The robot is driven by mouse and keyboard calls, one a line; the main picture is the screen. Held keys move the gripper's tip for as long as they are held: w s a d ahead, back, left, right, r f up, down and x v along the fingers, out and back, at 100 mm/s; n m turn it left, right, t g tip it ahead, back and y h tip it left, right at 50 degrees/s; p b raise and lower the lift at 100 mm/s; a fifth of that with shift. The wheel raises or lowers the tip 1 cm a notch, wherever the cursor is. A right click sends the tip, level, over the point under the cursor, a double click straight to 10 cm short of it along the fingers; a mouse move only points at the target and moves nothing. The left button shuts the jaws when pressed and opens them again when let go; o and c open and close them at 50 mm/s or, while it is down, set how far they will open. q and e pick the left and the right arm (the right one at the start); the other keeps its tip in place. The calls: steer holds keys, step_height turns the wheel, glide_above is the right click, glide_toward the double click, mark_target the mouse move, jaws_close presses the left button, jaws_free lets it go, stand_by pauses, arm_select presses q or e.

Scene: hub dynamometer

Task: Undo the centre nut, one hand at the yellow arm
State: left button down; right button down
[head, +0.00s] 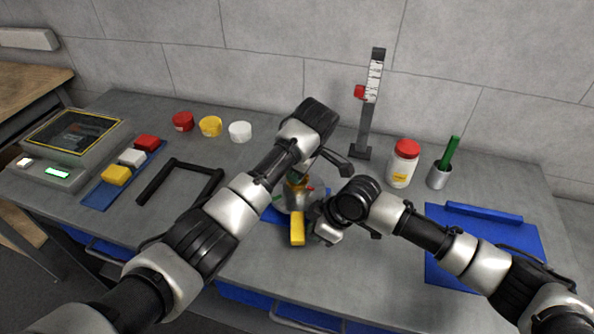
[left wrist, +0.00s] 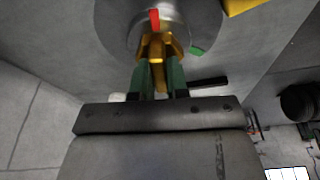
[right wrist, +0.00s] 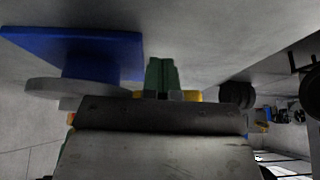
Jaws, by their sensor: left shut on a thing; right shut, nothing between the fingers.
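The hub dynamometer (head: 297,201) is a grey round body on a blue base, partly hidden by my arms. The brass-coloured centre nut (left wrist: 157,47) shows in the left wrist view between the green fingers of my left gripper (left wrist: 158,66), which is shut on it. In the head view my left gripper (head: 300,178) reaches the hub from above. The yellow arm (head: 297,229) sticks out at the hub's front. My right gripper (right wrist: 161,78) is shut and empty. In the head view it is beside the yellow arm, to its right; whether they touch I cannot tell.
A red-lidded jar (head: 403,165), a grey cup (head: 438,178) with a green stick and an upright scale (head: 371,95) stand behind. A blue mat (head: 470,235) lies right. A black U-shaped handle (head: 180,172) and blue tray (head: 108,190) with blocks are left.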

mark_target(301, 231)
steer(key=shift+a, duration=0.2)
steer(key=shift+s+a, duration=0.1)
steer(key=shift+a, duration=1.25)
arm_select(q)
steer(key=c, duration=0.6)
jaws_free()
steer(key=shift+r, duration=3.75)
